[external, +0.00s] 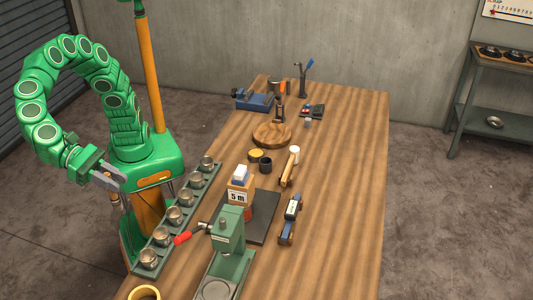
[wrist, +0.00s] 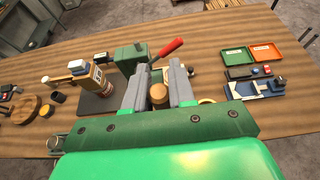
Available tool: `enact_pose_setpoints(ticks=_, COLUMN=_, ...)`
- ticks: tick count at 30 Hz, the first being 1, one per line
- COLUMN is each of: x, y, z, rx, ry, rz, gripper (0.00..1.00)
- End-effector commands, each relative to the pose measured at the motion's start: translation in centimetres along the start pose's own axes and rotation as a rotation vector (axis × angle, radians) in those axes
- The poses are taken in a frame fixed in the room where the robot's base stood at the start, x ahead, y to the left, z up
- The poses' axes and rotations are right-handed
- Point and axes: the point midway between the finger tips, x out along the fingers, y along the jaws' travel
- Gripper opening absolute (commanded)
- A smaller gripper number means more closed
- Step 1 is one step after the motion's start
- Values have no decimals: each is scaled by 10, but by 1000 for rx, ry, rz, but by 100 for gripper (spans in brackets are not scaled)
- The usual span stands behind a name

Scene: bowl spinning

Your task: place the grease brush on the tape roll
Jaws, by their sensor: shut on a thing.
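My gripper (external: 112,181) is shut on the grease brush, whose round tan wooden end (wrist: 158,93) shows between the grey jaws in the wrist view. The jaws (wrist: 158,82) hide much of the brush; its bristles cannot be made out. In the external view my gripper is at the left, beside the bench's left edge and apart from the tape roll. The tape roll (external: 144,292) is a yellow ring on the bench at the bottom edge of the picture, partly cut off. In the wrist view a bit of the yellow ring (wrist: 208,101) shows beside the right jaw.
A rail with several metal cups (external: 173,216) runs along the bench's left edge, between my gripper and the bench middle. A green press (external: 230,245) with a red handle stands near the tape roll. A labelled box (external: 238,195) stands behind it.

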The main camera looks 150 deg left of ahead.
Motion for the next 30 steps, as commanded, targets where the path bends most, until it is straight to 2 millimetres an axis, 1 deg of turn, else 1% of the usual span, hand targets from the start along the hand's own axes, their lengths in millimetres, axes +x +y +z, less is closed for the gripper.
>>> enact_pose_setpoints(ticks=7, x=16, y=0, z=-38, rx=1, ry=0, rz=0, gripper=0)
enact_pose_setpoints(ticks=9, x=22, y=1, z=-52, rx=3, ry=-1, rz=1, gripper=0)
enact_pose_setpoints(ticks=15, x=34, y=1, z=-81, rx=2, ry=0, rz=2, gripper=0)
enact_pose_setpoints(ticks=20, x=42, y=-5, z=-90, rx=1, ry=1, rz=0, gripper=0)
enact_pose_setpoints(ticks=30, x=69, y=-36, z=-97, rx=0, ry=0, rz=1, gripper=0)
